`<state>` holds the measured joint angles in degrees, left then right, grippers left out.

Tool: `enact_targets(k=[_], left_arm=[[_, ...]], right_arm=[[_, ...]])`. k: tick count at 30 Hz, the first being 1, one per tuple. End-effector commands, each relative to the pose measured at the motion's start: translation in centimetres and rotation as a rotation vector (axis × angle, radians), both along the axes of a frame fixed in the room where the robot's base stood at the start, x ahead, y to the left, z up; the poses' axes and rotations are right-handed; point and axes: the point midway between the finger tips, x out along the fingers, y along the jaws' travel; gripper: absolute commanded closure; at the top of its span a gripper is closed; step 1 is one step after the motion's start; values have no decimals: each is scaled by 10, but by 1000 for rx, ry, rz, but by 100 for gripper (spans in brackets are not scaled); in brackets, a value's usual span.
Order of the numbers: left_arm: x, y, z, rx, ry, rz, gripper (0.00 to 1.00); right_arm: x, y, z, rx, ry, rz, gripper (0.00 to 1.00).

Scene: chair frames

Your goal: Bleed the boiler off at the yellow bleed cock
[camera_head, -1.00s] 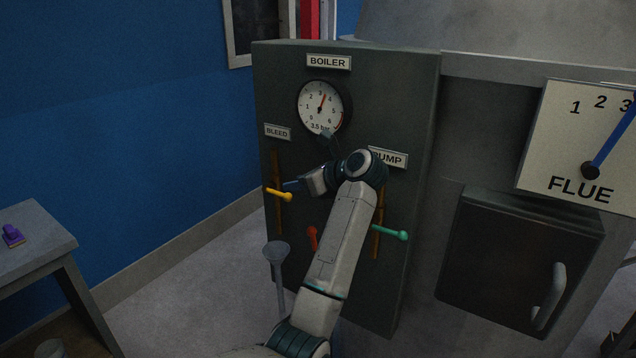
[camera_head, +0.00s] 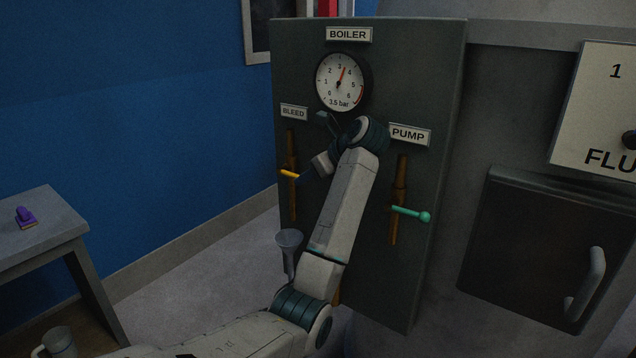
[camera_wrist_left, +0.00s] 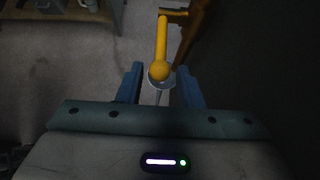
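The yellow bleed cock (camera_head: 288,174) is a lever on a copper pipe under the BLEED sign (camera_head: 293,113), on the left of the dark boiler panel. My left gripper (camera_head: 304,175) is at the lever's free end, which it partly hides in the head view. In the left wrist view the cock's round yellow knob (camera_wrist_left: 160,71) shows between the two blue fingers of the open gripper (camera_wrist_left: 159,76); I see no clear contact. The gauge (camera_head: 341,82) reads about 3.5 bar. A grey funnel (camera_head: 288,240) stands below the cock. My right gripper is not in view.
A green lever (camera_head: 412,213) is under the PUMP sign (camera_head: 409,134), to the right of my arm. A firebox door (camera_head: 540,245) and FLUE dial (camera_head: 600,110) are farther right. A table (camera_head: 40,225) with a purple object (camera_head: 25,217) stands left, a mug (camera_head: 58,341) below.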

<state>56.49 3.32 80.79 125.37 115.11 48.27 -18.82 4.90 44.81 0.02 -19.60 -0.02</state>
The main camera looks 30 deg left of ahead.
Motion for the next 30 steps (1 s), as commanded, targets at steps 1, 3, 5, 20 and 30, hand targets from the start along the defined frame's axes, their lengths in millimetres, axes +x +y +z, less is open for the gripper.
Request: enact_targets(k=[1,3,5,20,30], left_arm=[[0,5,-9,2,0,3,67],[0,4,-2,1,0,0,79],[0,4,-2,1,0,0,90],[1,7,19,3,-2,1,90],[1,7,21,3,-2,1,90]], right_arm=[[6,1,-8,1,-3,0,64],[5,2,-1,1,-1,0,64],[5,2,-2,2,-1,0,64],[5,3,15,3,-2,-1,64],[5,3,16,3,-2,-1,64]])
